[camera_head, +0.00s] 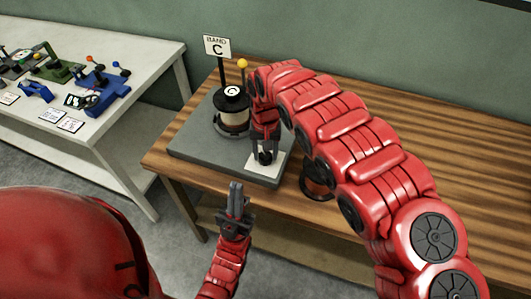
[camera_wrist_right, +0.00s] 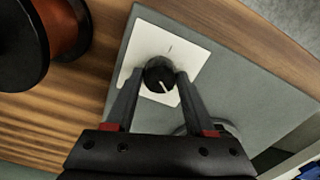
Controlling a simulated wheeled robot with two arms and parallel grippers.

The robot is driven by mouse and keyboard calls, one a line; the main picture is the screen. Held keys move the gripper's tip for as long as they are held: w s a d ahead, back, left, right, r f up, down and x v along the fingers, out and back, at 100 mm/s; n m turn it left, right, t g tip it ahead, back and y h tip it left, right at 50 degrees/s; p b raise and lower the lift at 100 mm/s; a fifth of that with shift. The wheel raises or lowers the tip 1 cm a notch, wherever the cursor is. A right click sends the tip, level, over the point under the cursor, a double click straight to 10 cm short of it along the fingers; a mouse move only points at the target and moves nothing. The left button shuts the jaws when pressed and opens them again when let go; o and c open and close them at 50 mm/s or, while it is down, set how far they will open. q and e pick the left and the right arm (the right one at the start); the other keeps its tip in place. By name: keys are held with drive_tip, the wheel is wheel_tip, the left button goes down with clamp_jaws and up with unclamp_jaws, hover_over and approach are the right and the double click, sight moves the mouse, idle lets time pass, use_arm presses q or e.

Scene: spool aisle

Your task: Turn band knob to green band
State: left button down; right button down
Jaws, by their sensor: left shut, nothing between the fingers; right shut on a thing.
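The black band knob (camera_head: 265,158) sits on a white plate (camera_head: 255,169) at the front of a grey base (camera_head: 192,150). In the right wrist view the knob (camera_wrist_right: 157,71) shows a white pointer line, aimed down and slightly right; a small mark is on the plate (camera_wrist_right: 186,46). My right gripper (camera_head: 264,148) reaches down from above and is shut on the knob, a finger on each side (camera_wrist_right: 160,82). My left gripper (camera_head: 236,190) is shut and empty, in front of the table edge. I see no green band in either view.
A spool with a black top marked C (camera_head: 232,93) stands on the base, beside a "BAND C" sign (camera_head: 217,46) and a yellow ball (camera_head: 242,63). A dark-red spool (camera_head: 317,187) stands right of the base. A white table (camera_head: 130,60) with several devices is at left.

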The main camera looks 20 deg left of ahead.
sight(266, 154)
drive_tip(key=shift+c, duration=1.3)
unclamp_jaws()
wheel_tip(266, 154, up, 7)
drive_tip(key=shift+w+f+p, duration=0.1)
drive_tip(key=shift+f+p, duration=0.1)
drive_tip(key=shift+p, duration=0.15)
wheel_tip(266, 154, up, 11)
drive_tip(key=b, duration=0.1)
drive_tip(key=shift+b, duration=0.4)
